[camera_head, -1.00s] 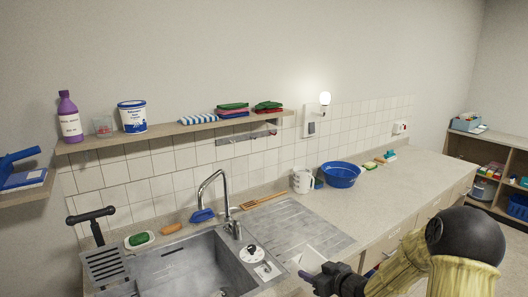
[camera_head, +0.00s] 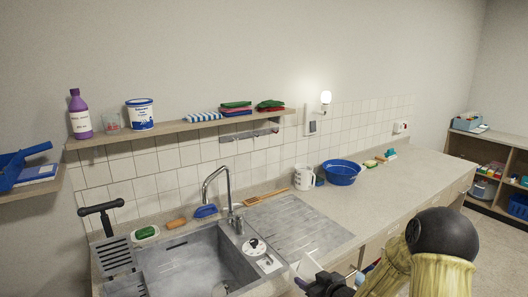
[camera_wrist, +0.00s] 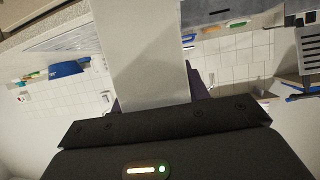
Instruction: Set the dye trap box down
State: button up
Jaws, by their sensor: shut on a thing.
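The dye trap box is a plain pale box; its upper part (camera_head: 309,267) shows at the bottom of the head view, in front of the counter edge. In the wrist view the box (camera_wrist: 150,55) is a broad pale grey panel running up from between the fingers. My gripper (camera_head: 312,281) is shut on it; the purple fingers show on both sides of the box in the wrist view (camera_wrist: 155,100). The box's lower part is hidden by my gripper and the frame edge in the head view. It looks apart from the counter (camera_head: 385,205).
The sink (camera_head: 195,262) with its tap (camera_head: 215,185) lies left of the box. A ribbed drainer (camera_head: 295,230) is behind it. A white jug (camera_head: 304,177) and blue basin (camera_head: 341,172) stand at the back. A shelf (camera_head: 190,126) carries several things.

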jog(key=s+d+f+m+h, duration=0.1)
jog(key=s+f+m+h, duration=0.1)
jog(key=f, duration=0.5)
jog(key=s+d+f+m+t+h, duration=0.1)
jog(key=s+f+m+h, duration=0.2)
jog(key=f, duration=0.4)
jog(key=shift+s+f+m+t+h, duration=0.2)
jog(key=shift+s+m+t+h, duration=0.1)
jog(key=shift+s+h, duration=0.7)
jog(key=shift+s+y, duration=0.15)
jog(key=shift+y, duration=0.15)
jog(key=s+f, duration=0.4)
jog(key=f, duration=0.1)
jog(key=shift+s+f, duration=0.15)
jog(key=shift+f, duration=0.05)
jog(key=f, duration=0.2)
jog(key=s+f, duration=0.1)
jog(key=f, duration=0.2)
jog(key=shift+s+f, duration=0.25)
jog(key=shift+f, duration=0.15)
